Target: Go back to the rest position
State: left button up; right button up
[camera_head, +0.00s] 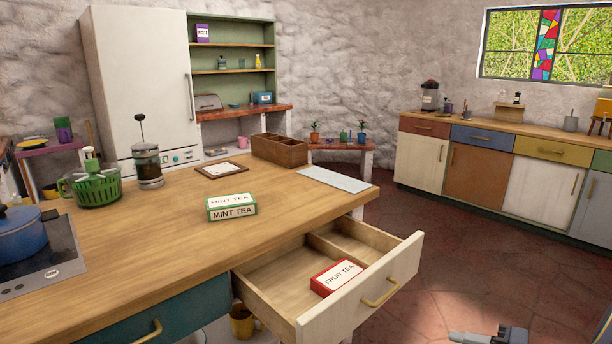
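My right gripper (466,337) shows only in part at the bottom right edge, over the red floor and apart from the counter and drawer. Its fingers point left and the frame cuts it off, so I cannot tell whether it is open. My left gripper is not in view. A green and white mint tea box (232,211) lies on the wooden counter (140,235). A red and white fruit tea box (338,277) lies in the front compartment of the pulled-out drawer (280,280).
The open drawer juts out from the counter's right side. A blue pot (24,235) stands on the hob (45,262) at left. A green basket (97,188), French press (148,168) and wooden crate (279,151) stand along the back. The floor (420,255) to the right is clear.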

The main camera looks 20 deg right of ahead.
jog(key=a+r+n+g+y, duration=0.2)
jog(key=a+n+g, duration=0.35)
jog(key=a, duration=0.95)
jog(key=s+a+f+n+g+h, duration=0.2)
jog(key=s+a+n+h, duration=0.4)
jog(key=a, duration=0.3)
notch_tip(320, 180, up, 16)
jog(key=s+p, duration=0.1)
jog(key=p, duration=1.5)
jog(key=shift+m, duration=0.45)
